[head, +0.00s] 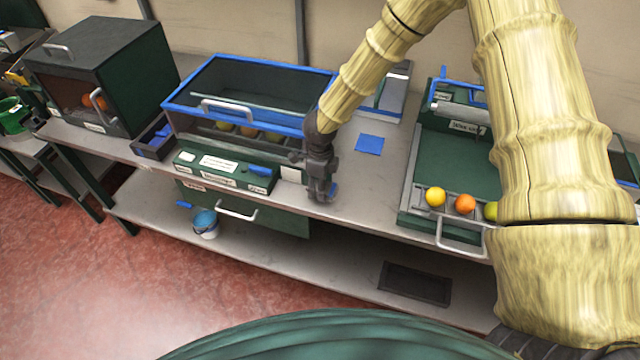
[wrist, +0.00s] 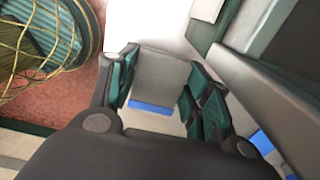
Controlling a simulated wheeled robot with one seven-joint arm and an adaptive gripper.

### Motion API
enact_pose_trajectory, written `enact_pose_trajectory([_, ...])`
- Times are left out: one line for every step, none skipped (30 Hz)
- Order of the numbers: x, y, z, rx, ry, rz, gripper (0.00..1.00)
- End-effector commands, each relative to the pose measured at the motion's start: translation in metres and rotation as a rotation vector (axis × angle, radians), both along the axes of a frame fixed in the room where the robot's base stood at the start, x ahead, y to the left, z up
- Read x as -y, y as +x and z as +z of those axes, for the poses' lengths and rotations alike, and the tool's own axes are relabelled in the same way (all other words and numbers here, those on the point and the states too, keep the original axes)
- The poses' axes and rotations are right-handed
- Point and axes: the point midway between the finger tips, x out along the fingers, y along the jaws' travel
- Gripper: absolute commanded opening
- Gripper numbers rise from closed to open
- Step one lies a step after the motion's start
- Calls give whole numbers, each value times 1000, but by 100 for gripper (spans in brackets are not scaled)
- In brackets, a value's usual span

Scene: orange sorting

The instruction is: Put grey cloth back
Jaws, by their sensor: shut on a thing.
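My gripper (head: 322,192) points down at the front edge of the bench, just right of the green control panel. In the wrist view, my gripper (wrist: 160,88) has its green-padded fingers on either side of a flat grey piece, which looks like the grey cloth (wrist: 160,72). A blue strip (wrist: 151,108) shows along its lower edge; I cannot tell whether it belongs to the cloth. The fingers are shut on the piece.
A blue square (head: 369,144) lies on the bench right of the blue-rimmed glazed case (head: 245,117). A green tray unit (head: 455,165) with fruit stands further right. A dark green box (head: 102,72) is at left. A blue bucket (head: 204,222) stands on the lower shelf.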

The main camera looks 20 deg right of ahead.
Motion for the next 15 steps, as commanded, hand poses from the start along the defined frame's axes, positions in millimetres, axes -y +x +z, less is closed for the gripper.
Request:
enact_pose_trajectory([-1,-1,-2,-2,-1,1,19])
enact_pose_trajectory([-1,-1,-4,-2,-1,1,19])
enact_pose_trajectory([0,-1,-6,-1,0,1,19])
enact_pose_trajectory([0,-1,-7,0,0,1,19])
enact_pose_trajectory([0,0,-8,0,0,1,19])
enact_pose_trajectory([0,0,-8,0,0,0,19])
enact_pose_trajectory([0,0,-8,1,1,0,19])
enact_pose_trajectory([0,0,-8,1,1,0,19])
enact_pose_trajectory([0,0,-8,1,1,0,19])
enact_pose_trajectory([0,0,-8,0,0,0,19])
enact_pose_trajectory([0,0,-8,0,0,0,19])
enact_pose_trajectory([0,0,-9,0,0,1,19])
enact_pose_trajectory([0,0,-9,0,0,1,19])
enact_pose_trajectory([0,0,-10,0,0,1,19])
enact_pose_trajectory([0,0,-11,0,0,1,19])
